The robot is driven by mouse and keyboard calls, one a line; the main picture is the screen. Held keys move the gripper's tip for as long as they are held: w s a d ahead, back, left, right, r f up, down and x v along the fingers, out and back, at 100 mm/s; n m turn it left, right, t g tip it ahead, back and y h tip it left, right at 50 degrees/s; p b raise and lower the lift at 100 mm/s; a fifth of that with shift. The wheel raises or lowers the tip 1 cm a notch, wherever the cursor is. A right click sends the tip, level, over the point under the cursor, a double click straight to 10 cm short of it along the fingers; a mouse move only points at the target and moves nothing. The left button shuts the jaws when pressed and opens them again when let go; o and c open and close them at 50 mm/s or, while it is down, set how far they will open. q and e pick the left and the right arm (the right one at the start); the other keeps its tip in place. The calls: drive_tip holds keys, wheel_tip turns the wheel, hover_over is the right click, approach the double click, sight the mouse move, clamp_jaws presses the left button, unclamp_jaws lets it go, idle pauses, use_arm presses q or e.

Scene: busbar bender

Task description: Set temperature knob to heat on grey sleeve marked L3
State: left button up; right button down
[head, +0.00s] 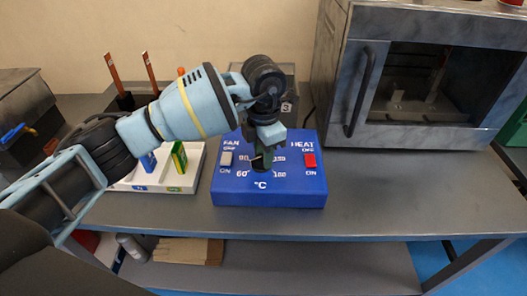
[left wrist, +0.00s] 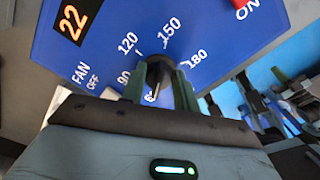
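The blue control box (head: 300,190) stands on the bench with a temperature scale in °C, a FAN switch (head: 227,159) and a red HEAT switch (head: 310,160). My left gripper (head: 262,162) reaches down over the middle of the box and hides the knob in the head view. In the left wrist view the dark temperature knob (left wrist: 160,68) sits between my two green fingers (left wrist: 160,88), one on each side. I cannot tell whether they press on it. An orange display (left wrist: 73,20) reads 22. My right gripper is not in view. No grey sleeve marked L3 can be made out.
A white tray (head: 190,185) with a blue piece (head: 149,162) and a yellow-green piece (head: 179,157) stands left of the box. A grey oven (head: 430,140) stands at the back right. The bench right of the box (head: 400,195) is clear.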

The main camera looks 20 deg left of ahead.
use_arm(q)
drive_tip(key=shift+c, duration=0.7)
drive_tip(key=shift+m, duration=1.8)
drive_tip(key=m+b, duration=0.1)
drive_tip(key=m, duration=0.3)
drive_tip(key=shift+s+d, duration=0.1)
drive_tip(key=shift+s, duration=0.1)
drive_tip(key=m, duration=0.3)
drive_tip(key=shift+s+m+b, duration=0.1)
drive_tip(key=shift+m+b, duration=0.2)
drive_tip(key=shift+m, duration=0.3)
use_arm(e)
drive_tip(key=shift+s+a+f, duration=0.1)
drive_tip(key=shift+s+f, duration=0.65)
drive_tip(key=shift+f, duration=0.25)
